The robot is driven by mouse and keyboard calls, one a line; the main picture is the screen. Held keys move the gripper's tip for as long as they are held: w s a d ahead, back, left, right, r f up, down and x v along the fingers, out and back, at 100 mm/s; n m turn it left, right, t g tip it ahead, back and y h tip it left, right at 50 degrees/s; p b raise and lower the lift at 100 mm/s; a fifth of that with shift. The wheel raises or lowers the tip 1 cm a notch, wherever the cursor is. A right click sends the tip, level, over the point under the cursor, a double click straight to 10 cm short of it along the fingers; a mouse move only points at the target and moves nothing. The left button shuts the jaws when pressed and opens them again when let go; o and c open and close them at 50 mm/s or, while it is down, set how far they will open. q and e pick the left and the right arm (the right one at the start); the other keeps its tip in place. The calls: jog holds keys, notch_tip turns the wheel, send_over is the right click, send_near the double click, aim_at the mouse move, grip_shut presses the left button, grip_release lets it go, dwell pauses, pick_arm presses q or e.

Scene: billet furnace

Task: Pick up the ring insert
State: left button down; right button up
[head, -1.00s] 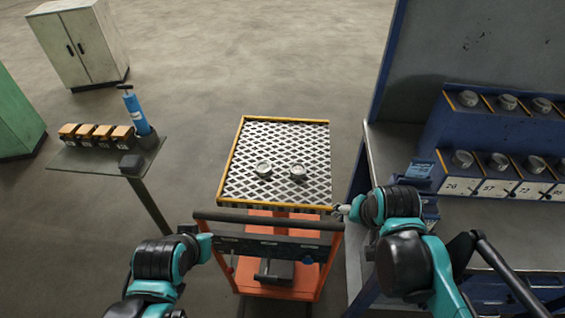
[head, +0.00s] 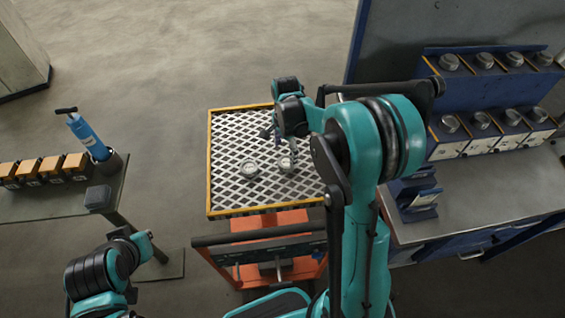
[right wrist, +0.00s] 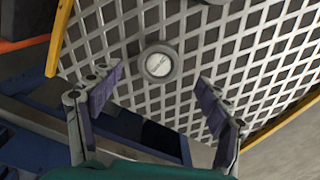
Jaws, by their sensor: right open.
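Two small round grey pieces with pale faces lie on the cart's mesh top: a left one (head: 249,168) and a right one (head: 286,163). I cannot tell which is the ring insert. My right gripper (head: 277,137) is over the mesh top, close to the right piece and partly hidden by its own wrist. In the right wrist view the right gripper (right wrist: 160,80) is open and empty, with one round piece (right wrist: 159,63) showing between and just beyond its fingertips. Part of another piece shows at that view's top edge. My left arm is at the lower left; its gripper does not show.
The orange cart's mesh top (head: 228,190) has a raised yellow rim. A blue bench with racks (head: 480,75) of round metal parts stands on the right. On the left, a small table (head: 150,212) holds orange-topped boxes (head: 45,168) and a blue pump-like tool (head: 88,135).

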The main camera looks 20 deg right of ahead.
aim_at(286, 161)
jog(key=f+b, duration=0.1)
jog(key=f, duration=0.1)
jog(key=f+b, duration=0.1)
jog(key=f, duration=0.2)
jog(key=shift+d+f, duration=0.2)
jog(key=shift+f, duration=0.05)
jog(key=shift+c, duration=0.9)
jog(key=shift+r, duration=0.1)
grip_shut()
